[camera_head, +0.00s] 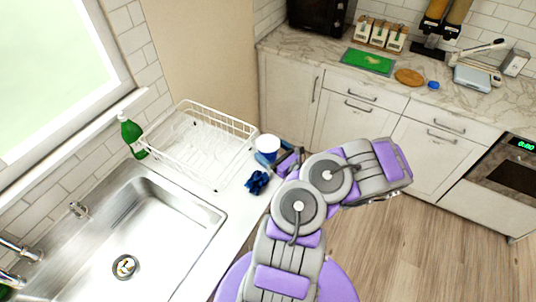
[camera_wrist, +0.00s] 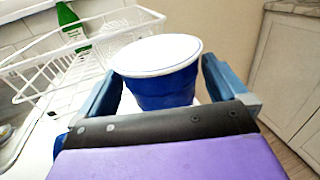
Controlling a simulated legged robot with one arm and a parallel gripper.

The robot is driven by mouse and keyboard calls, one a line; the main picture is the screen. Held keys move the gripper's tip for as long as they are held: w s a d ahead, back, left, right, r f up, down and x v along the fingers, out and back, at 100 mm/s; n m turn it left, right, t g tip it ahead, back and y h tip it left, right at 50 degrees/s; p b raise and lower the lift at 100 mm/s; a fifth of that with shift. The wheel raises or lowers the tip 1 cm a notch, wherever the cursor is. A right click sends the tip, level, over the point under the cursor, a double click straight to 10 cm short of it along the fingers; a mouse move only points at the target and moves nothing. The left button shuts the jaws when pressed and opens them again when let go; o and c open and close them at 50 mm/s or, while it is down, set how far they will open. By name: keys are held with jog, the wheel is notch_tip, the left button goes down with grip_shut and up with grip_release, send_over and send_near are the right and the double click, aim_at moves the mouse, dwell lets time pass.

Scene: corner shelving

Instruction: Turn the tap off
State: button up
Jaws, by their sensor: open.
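The metal tap (camera_head: 20,249) is at the lower left edge of the head view, beside the steel sink (camera_head: 190,235). A second metal part (camera_head: 12,279) shows just below it, cut off by the frame. I cannot tell which is the handle, and I see no running water. My gripper (camera_head: 285,162) is far to the right of the tap, over the counter's edge by the dish rack. In the wrist view my gripper (camera_wrist: 160,88) is open, with a blue cup (camera_wrist: 165,92) with a white rim between or just beyond its fingers. The tap is not in the wrist view.
A drain (camera_head: 124,266) is in the sink. The wooden floor (camera_head: 430,240) is clear.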

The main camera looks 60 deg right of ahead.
aim_at(267, 141)
jog(key=shift+x, duration=0.95)
jog(key=shift+d, duration=0.1)
jog(key=c, duration=1)
jog(key=shift+o, duration=0.2)
jog(key=shift+r, duration=0.2)
jog(key=shift+r, duration=1.45)
jog(key=shift+s+r+p, duration=0.15)
jog(key=shift+r+p, duration=0.1)
jog(key=shift+p, duration=0.1)
jog(key=s+a+p, duration=0.1)
jog(key=s+a, duration=0.3)
jog(key=a, duration=0.2)
jog(key=s+a+r+p, duration=0.1)
jog(key=s+a+p, duration=0.1)
jog(key=s+a, duration=0.2)
jog(key=shift+s+a, duration=0.35)
jog(key=shift+a, duration=1.2)
